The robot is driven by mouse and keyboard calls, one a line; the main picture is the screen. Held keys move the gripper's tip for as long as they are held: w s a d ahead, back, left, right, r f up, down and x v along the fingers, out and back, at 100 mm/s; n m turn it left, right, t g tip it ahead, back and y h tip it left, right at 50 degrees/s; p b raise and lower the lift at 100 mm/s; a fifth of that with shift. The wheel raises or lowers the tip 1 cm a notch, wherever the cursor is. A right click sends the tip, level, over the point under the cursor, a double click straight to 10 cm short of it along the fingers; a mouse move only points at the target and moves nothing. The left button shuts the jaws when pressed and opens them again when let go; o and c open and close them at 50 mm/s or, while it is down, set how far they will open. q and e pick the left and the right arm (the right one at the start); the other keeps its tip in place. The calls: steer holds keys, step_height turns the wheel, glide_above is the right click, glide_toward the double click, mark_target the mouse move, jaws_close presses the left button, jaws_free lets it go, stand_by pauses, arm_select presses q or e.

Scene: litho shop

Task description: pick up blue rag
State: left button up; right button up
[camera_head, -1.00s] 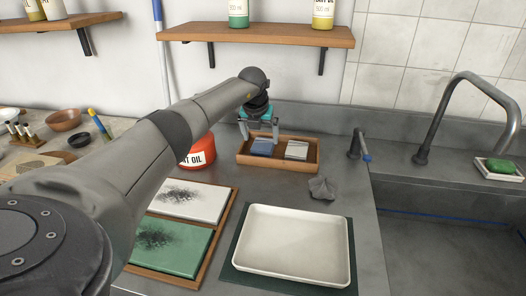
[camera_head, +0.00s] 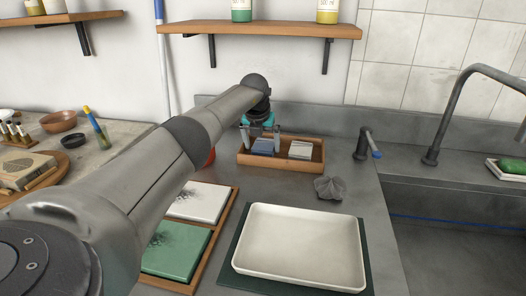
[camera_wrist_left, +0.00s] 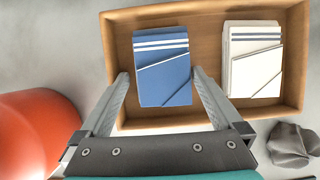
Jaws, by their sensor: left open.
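The blue rag (camera_head: 264,146) is folded, with white stripes at one end. It lies in the left part of a shallow wooden tray on the counter, and shows fully in the left wrist view (camera_wrist_left: 162,75). My left gripper (camera_head: 261,150) is open, and nothing is held in it. In the left wrist view its fingertips (camera_wrist_left: 160,78) straddle the near part of the blue rag, one on each side. I cannot tell how far above the tray floor they are. In the head view the fingers partly hide the rag. My right gripper is not in view.
The wooden tray (camera_head: 285,164) also holds a folded white rag (camera_wrist_left: 256,62) on the right. A grey crumpled cloth (camera_head: 328,188) lies in front. A red container (camera_wrist_left: 35,130) stands left of the tray.

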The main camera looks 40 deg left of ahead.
arm_select(q)
steer(key=shift+f, duration=0.4)
steer(key=c, duration=1.2)
steer(key=shift+o, duration=0.2)
